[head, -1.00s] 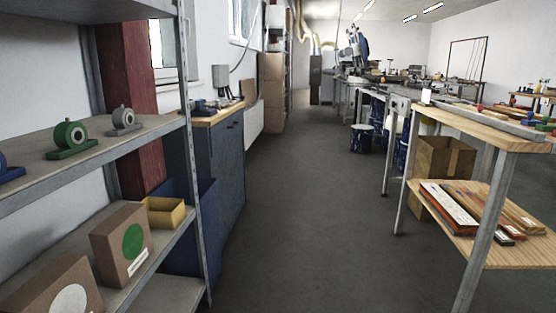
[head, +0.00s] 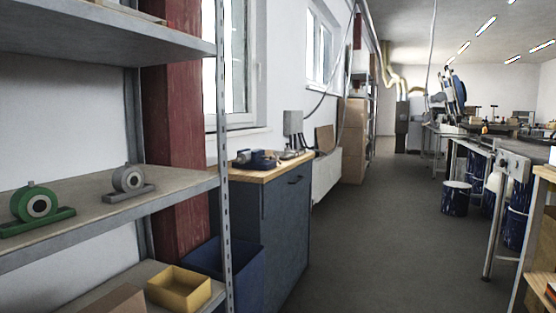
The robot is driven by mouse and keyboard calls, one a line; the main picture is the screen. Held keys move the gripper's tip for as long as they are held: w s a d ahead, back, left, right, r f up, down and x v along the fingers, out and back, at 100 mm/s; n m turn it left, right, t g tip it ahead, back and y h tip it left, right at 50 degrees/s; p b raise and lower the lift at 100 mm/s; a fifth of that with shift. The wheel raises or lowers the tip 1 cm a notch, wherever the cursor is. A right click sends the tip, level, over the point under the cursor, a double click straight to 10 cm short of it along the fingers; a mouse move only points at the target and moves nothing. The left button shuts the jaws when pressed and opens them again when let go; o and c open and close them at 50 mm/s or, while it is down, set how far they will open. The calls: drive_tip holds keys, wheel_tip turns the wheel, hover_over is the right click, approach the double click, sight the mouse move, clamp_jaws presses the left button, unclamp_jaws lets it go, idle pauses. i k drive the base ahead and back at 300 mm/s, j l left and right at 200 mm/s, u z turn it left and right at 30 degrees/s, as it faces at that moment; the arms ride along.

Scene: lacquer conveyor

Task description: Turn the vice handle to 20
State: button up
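A blue vice (head: 254,159) sits on the wooden top of a dark blue cabinet (head: 284,235), left of the picture's middle, beyond the shelf rack. It is small at this distance, and its handle and any scale marks cannot be made out. My gripper is not in view.
A grey metal shelf rack (head: 226,250) stands close on the left, holding a green tape-dispenser-like item (head: 36,205), a grey one (head: 128,181) and a yellow box (head: 178,288). A blue bin (head: 225,262) stands before the cabinet. The aisle floor (head: 385,230) is clear; workbenches (head: 510,165) line the right.

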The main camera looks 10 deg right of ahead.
sight(276, 158)
drive_tip(key=i+j+z, duration=0.1)
drive_tip(key=i+z, duration=0.15)
drive_tip(key=i, duration=1.35)
